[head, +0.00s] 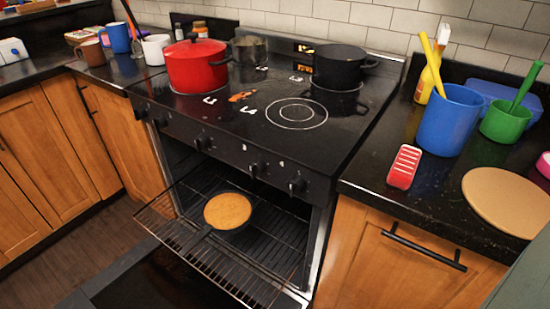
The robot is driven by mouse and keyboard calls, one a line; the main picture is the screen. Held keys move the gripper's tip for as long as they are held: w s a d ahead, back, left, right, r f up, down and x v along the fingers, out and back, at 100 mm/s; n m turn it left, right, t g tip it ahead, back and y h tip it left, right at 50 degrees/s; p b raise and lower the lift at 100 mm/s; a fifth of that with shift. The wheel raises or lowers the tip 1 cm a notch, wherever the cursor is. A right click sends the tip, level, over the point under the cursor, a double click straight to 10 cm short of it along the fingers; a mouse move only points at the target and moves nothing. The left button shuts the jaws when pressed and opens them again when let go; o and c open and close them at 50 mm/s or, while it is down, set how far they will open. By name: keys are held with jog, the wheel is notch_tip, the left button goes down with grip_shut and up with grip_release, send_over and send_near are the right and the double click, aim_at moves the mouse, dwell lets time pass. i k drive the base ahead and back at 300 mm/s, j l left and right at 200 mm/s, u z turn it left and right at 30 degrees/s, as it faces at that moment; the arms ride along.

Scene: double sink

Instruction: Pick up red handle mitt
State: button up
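The red handle mitt (404,166) lies on the black countertop just right of the stove, near the counter's front edge. It is a small red piece with rows of pale marks on its top face. Nothing covers it in the head view. My gripper is not in view.
A blue container (450,120) with a yellow utensil stands behind the mitt, a green cup (505,122) and a round tan board (508,200) to its right. The oven is open, its rack (180,235) out with a pan (228,211). Red (197,66) and black pots (339,66) stand on the stove.

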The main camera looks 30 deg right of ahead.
aim_at(401, 175)
jog(key=z, duration=1.65)
jog(key=u, duration=1.1)
jog(key=k+l+z, duration=0.5)
jog(key=k+l, duration=0.25)
jog(key=l, duration=0.15)
jog(key=i, duration=1)
